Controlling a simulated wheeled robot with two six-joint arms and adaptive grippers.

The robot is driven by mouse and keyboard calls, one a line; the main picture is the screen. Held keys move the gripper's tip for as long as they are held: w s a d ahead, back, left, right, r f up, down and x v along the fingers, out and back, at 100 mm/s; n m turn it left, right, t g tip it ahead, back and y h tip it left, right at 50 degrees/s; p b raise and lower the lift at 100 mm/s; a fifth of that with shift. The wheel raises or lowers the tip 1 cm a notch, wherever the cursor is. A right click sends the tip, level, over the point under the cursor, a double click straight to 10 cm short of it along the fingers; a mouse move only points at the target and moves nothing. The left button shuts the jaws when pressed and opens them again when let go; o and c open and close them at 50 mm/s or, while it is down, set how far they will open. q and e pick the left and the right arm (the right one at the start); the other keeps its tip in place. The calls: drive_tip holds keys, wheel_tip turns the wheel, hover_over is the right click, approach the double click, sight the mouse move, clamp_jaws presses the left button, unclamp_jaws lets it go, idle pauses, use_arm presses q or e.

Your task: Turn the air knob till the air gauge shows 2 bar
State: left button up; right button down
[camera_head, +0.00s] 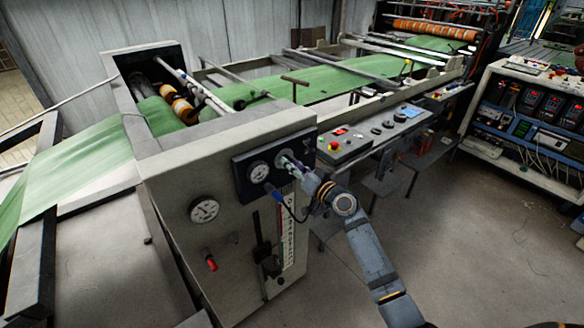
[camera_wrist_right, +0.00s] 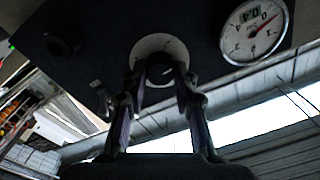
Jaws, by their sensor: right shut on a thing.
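The black air knob (camera_wrist_right: 160,70), with a white mark on its face, sits in front of a round pale plate (camera_wrist_right: 153,45) in the right wrist view. My right gripper (camera_wrist_right: 160,88) is shut on the knob, one finger on each side. In the head view my right gripper (camera_head: 287,160) reaches the dark panel from the right and hides most of the knob. A white gauge (camera_head: 259,171) sits beside it on the panel. In the wrist view this gauge (camera_wrist_right: 254,30) has a red needle pointing to the upper right; its numbers are too small to read surely. My left gripper is out of view.
A second gauge (camera_head: 204,210) and a red-tipped knob (camera_head: 211,263) are on the grey machine housing (camera_head: 175,185). A control box (camera_head: 347,144) with buttons stands right of my gripper. Green sheet (camera_head: 320,82) runs through the machine behind. Floor at the right front is clear.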

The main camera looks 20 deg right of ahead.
drive_tip(key=m+p, duration=0.2)
drive_tip(key=m, duration=0.7)
drive_tip(key=m+h+p, duration=0.1)
drive_tip(key=m+p, duration=0.1)
drive_tip(key=m, duration=0.8)
drive_tip(key=shift+f+t, duration=0.2)
drive_tip(key=shift+t, duration=0.1)
drive_tip(key=shift+m, duration=0.4)
drive_tip(key=c, duration=1)
unclamp_jaws()
drive_tip(key=shift+s, duration=0.1)
drive_tip(key=v, duration=1.2)
